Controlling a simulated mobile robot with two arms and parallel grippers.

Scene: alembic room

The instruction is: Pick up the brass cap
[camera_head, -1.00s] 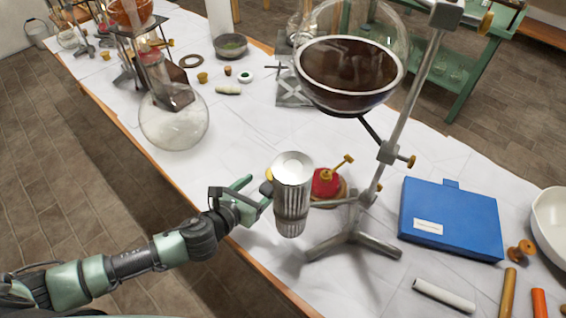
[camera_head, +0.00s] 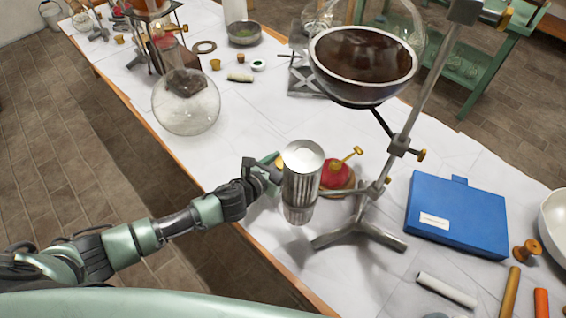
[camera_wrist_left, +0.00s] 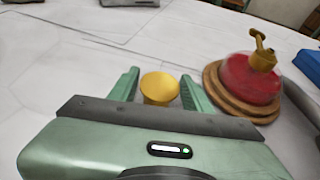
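The brass cap (camera_wrist_left: 160,88) is a small golden, round-topped piece on the white-covered table. In the left wrist view it stands between the two green fingers of my left gripper (camera_wrist_left: 160,92), with a gap visible on each side. The gripper is open and not closed on it. In the head view my left gripper (camera_head: 268,172) is at the table's near edge, and only a sliver of the brass cap (camera_head: 280,161) shows beside a ribbed metal cylinder. My right gripper is in neither view.
The ribbed metal cylinder (camera_head: 301,180) is close right of my left gripper. Beyond it are a red piece (camera_head: 336,174) on a wooden base and a metal stand (camera_head: 360,234) below a dark-filled bowl (camera_head: 363,68). A glass flask (camera_head: 186,103) is left; a blue box (camera_head: 458,215) is right.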

